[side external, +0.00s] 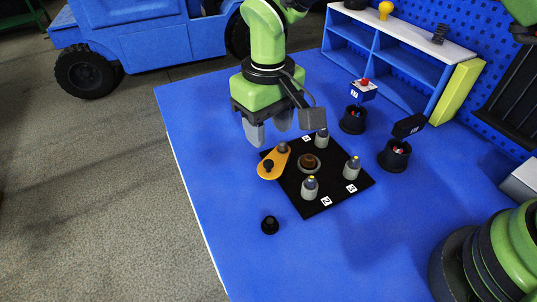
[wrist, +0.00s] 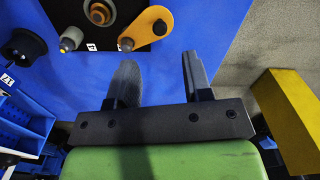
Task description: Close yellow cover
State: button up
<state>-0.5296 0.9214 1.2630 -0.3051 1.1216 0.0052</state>
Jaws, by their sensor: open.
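The yellow cover (side external: 272,164) is a flat teardrop plate with a dark knob and a grey pivot, at the left side of the black board (side external: 318,206). It is swung out past the board's edge. In the wrist view the yellow cover (wrist: 146,28) lies at the top, beyond the fingers. A brown round part in a grey ring (side external: 309,163) sits uncovered mid-board; it also shows in the wrist view (wrist: 99,13). My gripper (side external: 268,132) is open and empty, above and behind the cover, apart from it. In the wrist view my gripper (wrist: 157,75) has its fingers spread.
Grey posts with yellow tips, such as the front one (side external: 310,188), stand on the board. Two black cups (side external: 353,120) (side external: 394,155) stand to the right, before a blue shelf (side external: 390,62). A small black knob (side external: 270,225) lies in front. The table's front left is clear.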

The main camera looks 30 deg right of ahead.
aim_at(269, 162)
notch_tip(269, 162, down, 8)
jog(key=shift+r, duration=0.25)
grip_shut()
